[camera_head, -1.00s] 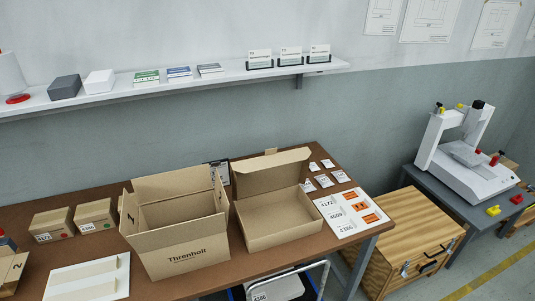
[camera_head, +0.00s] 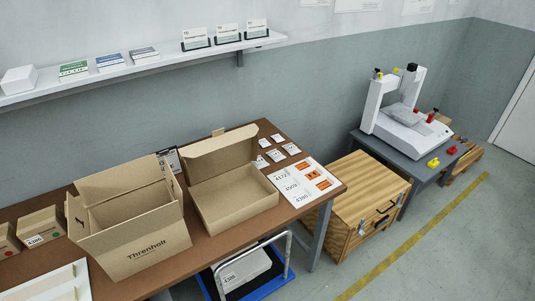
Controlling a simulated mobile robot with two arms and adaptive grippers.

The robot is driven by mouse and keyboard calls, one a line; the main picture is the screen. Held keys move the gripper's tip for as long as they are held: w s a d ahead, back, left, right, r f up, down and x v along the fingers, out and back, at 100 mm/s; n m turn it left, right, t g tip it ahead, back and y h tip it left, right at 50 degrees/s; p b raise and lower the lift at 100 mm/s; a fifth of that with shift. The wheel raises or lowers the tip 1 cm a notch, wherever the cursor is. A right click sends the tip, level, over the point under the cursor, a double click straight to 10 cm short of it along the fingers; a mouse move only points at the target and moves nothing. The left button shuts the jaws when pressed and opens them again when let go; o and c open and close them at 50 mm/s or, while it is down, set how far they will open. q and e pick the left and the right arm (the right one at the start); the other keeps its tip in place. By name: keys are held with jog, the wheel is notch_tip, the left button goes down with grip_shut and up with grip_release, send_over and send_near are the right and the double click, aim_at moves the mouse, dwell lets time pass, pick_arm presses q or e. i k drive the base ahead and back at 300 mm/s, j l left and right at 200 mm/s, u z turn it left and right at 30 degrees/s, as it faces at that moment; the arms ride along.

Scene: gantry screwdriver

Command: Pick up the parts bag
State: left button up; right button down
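Several small white packets or cards lie at the back right of the brown table; one of them (camera_head: 291,148) bears dark print. They are too small to tell whether any is the parts bag. No other bag is recognisable in the head view. Neither of my grippers shows.
On the table (camera_head: 235,235) stand an open Threnholt carton (camera_head: 150,250), an open shallow box (camera_head: 240,200) and a white label sheet (camera_head: 300,185). A blue cart (camera_head: 275,282) is below. A wooden crate (camera_head: 350,200) and a machine (camera_head: 400,130) on a grey bench stand right.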

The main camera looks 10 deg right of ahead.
aim_at(275, 155)
jog(key=i+l, duration=0.3)
jog(key=l, duration=0.2)
jog(key=i+l, duration=0.3)
jog(key=l, duration=0.15)
jog(key=i+l+z, duration=0.1)
jog(key=i+l, duration=0.2)
jog(key=l, duration=0.2)
